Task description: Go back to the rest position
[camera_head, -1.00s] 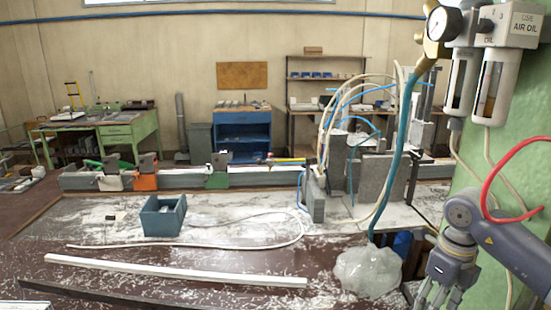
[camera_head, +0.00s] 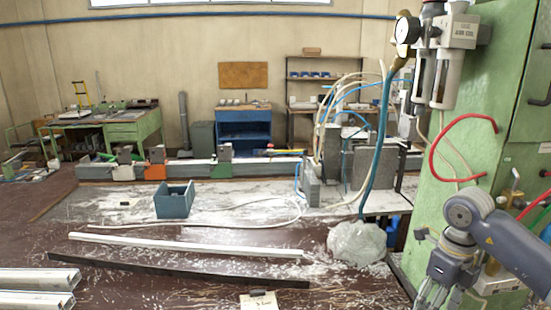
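My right gripper (camera_head: 436,292) hangs at the lower right, in front of the green cabinet, with its fingers pointing down. Its fingers look spread, and nothing shows between them; the tips run to the picture's bottom edge. My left gripper is not in view. A white profile bar (camera_head: 185,244) lies on the bench. A dark bar (camera_head: 180,270) lies in front of it, apart from it. Light metal profiles (camera_head: 36,285) lie at the lower left, cut off by the picture's edge.
A blue-grey bin (camera_head: 174,203) stands on the bench (camera_head: 110,215). Green and orange clamps (camera_head: 155,170) sit along the rear rail. A clear bag (camera_head: 356,243) lies near my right arm. The green cabinet (camera_head: 450,130) with hoses is at the right. A small tag (camera_head: 259,300) lies at the front.

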